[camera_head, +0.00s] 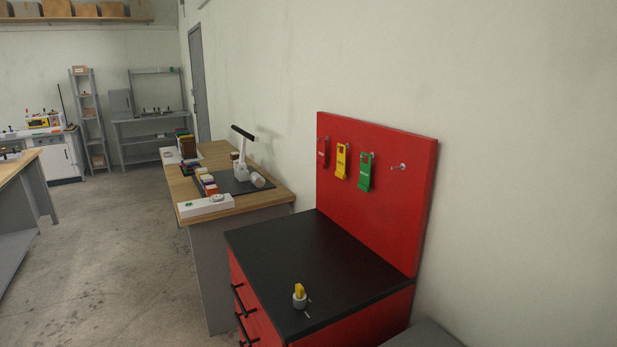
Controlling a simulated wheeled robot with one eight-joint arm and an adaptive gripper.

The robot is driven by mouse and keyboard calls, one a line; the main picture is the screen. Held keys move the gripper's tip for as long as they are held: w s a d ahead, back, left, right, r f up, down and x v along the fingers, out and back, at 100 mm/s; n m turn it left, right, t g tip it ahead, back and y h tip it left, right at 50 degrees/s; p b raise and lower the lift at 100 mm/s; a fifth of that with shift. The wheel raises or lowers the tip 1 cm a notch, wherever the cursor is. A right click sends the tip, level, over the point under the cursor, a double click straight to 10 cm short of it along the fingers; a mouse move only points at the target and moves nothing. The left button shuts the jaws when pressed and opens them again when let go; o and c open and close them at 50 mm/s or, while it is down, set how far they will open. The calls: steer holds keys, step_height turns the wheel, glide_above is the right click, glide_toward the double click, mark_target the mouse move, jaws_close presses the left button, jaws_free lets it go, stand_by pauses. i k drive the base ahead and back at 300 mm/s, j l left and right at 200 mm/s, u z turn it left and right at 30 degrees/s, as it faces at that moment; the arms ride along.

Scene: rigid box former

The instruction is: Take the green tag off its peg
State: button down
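The green tag (365,173) hangs on a peg on the red back panel (402,213), the rightmost of three tags. The yellow tag (341,161) hangs to its left, and a red tag (323,152) hangs left of that, hard to pick out against the red panel. A bare peg (398,167) sticks out to the right of the green tag. My gripper is not in view.
The red cabinet's black top (318,268) lies below the panel, clear except for a grey knob with a yellow handle (299,295) near its front edge. A wooden workbench (262,200) with several items stands behind it. Open floor (110,260) lies to the left.

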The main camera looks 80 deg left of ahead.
mark_target(364, 184)
steer(key=u, duration=2.45)
